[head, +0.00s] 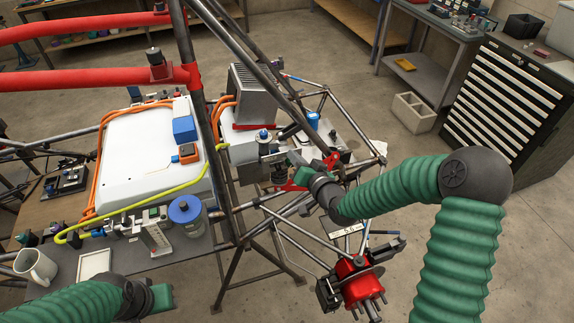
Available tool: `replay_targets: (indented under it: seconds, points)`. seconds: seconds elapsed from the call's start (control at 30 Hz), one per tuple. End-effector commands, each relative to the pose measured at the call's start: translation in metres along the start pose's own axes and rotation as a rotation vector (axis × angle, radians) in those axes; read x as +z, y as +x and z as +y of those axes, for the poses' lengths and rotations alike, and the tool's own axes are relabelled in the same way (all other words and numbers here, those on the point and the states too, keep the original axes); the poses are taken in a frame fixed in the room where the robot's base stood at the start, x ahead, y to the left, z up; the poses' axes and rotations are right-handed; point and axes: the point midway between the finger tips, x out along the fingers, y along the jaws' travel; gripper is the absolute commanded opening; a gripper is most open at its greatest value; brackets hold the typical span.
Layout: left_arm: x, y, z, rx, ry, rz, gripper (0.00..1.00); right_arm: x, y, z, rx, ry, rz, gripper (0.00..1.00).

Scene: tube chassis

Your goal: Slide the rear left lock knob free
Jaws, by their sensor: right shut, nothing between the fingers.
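A black knob (154,56) stands on a red block on the lower red tube (80,77) at upper left. A second black knob (160,6) shows at the top edge on the upper red tube (80,27). I cannot tell which is the rear left lock knob. My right gripper (291,157) is shut and empty, beside the metal parts right of the white box, well away from both knobs. My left gripper (163,298) is low at the bottom left, far below the knobs; its fingers do not show clearly.
Dark frame tubes (205,110) rise between the knobs and my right gripper. A white box (150,155) with orange hoses, a blue-lidded jar (187,215) and a mug (35,266) fill the left. A drawer cabinet (505,105) stands at right.

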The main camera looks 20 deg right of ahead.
Motion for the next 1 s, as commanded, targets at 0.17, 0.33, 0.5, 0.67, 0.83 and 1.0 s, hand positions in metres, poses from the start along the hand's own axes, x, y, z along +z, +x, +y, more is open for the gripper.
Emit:
replay_targets:
  seconds: [0.17, 0.33, 0.5, 0.67, 0.83, 1.0]
  points:
    - [-0.001, -0.004, 0.000, 0.000, 0.000, 0.000, 0.36, 0.027, 0.011, -0.001, 0.000, 0.003, -0.005, 0.00]
    - [-0.001, -0.004, 0.000, 0.000, 0.000, 0.000, 0.36, 0.038, 0.014, 0.000, 0.000, 0.000, -0.001, 0.00]
    - [-0.001, -0.004, 0.000, 0.000, 0.000, 0.000, 0.36, 0.039, 0.014, 0.000, 0.000, 0.000, 0.000, 0.00]
    - [-0.001, -0.004, 0.000, 0.000, 0.000, 0.000, 0.36, 0.040, 0.014, -0.001, -0.001, -0.001, 0.000, 0.00]
    - [0.001, 0.002, 0.000, 0.000, 0.000, 0.000, 0.36, 0.050, 0.017, -0.015, -0.003, -0.002, -0.003, 0.00]
    - [0.000, 0.001, 0.000, 0.000, 0.000, 0.000, 0.36, 0.051, 0.017, -0.017, 0.000, 0.000, -0.002, 0.00]
